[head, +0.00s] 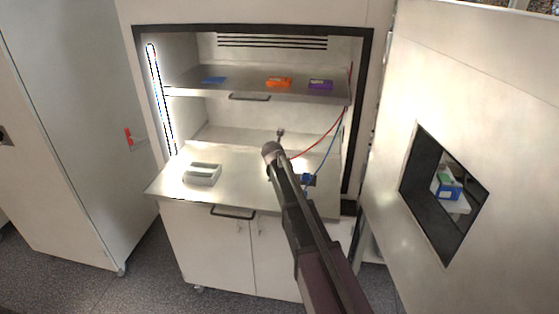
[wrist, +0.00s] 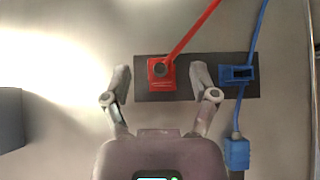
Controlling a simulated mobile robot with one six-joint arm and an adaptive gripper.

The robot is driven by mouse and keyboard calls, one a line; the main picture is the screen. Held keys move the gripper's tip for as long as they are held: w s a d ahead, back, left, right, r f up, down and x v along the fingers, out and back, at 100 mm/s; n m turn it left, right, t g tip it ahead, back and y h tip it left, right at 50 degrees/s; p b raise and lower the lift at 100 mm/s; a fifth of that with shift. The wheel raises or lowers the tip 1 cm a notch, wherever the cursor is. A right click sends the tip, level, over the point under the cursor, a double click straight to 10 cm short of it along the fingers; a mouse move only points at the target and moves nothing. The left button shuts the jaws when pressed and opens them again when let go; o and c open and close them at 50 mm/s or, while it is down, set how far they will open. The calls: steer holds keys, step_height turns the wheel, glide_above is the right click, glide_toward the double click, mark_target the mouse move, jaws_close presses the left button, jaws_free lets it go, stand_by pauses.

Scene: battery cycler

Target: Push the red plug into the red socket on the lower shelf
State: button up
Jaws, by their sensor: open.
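In the wrist view a red square piece (wrist: 155,85) with a dark round centre sits on a dark strip. A red cable runs from it to the upper right. Plug and socket overlap here, and I cannot tell how deep the plug sits. My gripper (wrist: 162,74) is open, with one finger on each side of the red piece and gaps to both. The lower shelf (head: 240,187) is the light worktop in the head view, where my arm hides the red piece.
A blue socket (wrist: 238,75) shares the strip, right of my right finger. A blue plug (wrist: 237,154) on its cable lies below it, apart from it. A grey tray (head: 202,175) stands on the worktop's left. The upper shelf (head: 205,90) holds blue, orange and purple items.

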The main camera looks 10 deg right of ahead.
steer(key=shift+r+p, duration=3.05)
steer(key=shift+r, duration=0.3)
steer(key=shift+f, duration=0.1)
steer(key=s+d+f+m+g+b, duration=0.1)
steer(key=s+f+m+b, duration=0.1)
steer(key=s+m, duration=0.3)
steer(key=s+d+f+m+g+b, duration=0.1)
steer(key=s+f+m+g+b, duration=0.1)
steer(key=s+f+m, duration=0.3)
steer(key=s+d+f+m+g+b, duration=0.1)
steer(key=s+f+m+b, duration=0.2)
steer(key=s, duration=0.5)
steer(key=shift+s+d+f+m+y, duration=0.15)
steer(key=shift+f+m+y, duration=0.1)
steer(key=shift+m, duration=0.25)
steer(key=shift+s+f+m+y, duration=0.15)
steer(key=shift+f+m, duration=0.1)
steer(key=shift+m, duration=0.25)
steer(key=s+f+m+g+y+b, duration=0.1)
steer(key=s+f+m+g+b, duration=0.1)
steer(key=s+m, duration=0.6)
steer(key=s+f+m+g+y+b, duration=0.1)
steer(key=s+f+m+g+b, duration=0.2)
steer(key=s, duration=1.2)
step_height(320, 180, down, 4)
steer(key=m+b, duration=0.2)
steer(key=m, duration=0.4)
steer(key=shift+f, duration=0.2)
